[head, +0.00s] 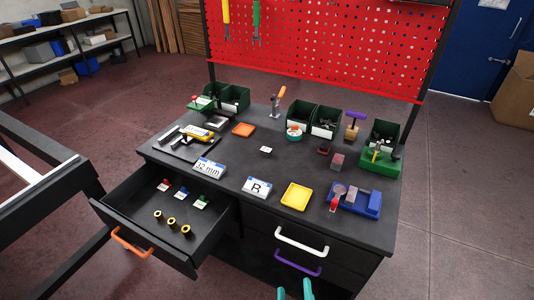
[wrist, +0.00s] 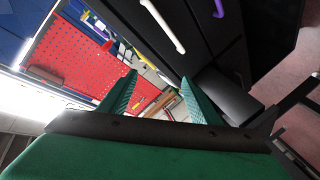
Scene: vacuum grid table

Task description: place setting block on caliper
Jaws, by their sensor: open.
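My gripper (head: 294,290) shows at the bottom edge of the head view, in front of the cabinet and below the table top. Its two teal fingers also show in the wrist view (wrist: 158,82), apart with nothing between them. A slim grey tool that looks like the caliper (head: 168,135) lies on a dark mat at the table's left. A yellow and black tool (head: 199,134) lies beside it. A "32 mm" card (head: 208,168) stands in front of the mat. I cannot tell for sure which piece is the setting block.
A yellow tray (head: 296,196), a "B" card (head: 257,187) and a blue holder (head: 358,203) line the front. Green bins (head: 325,121) stand at the back.

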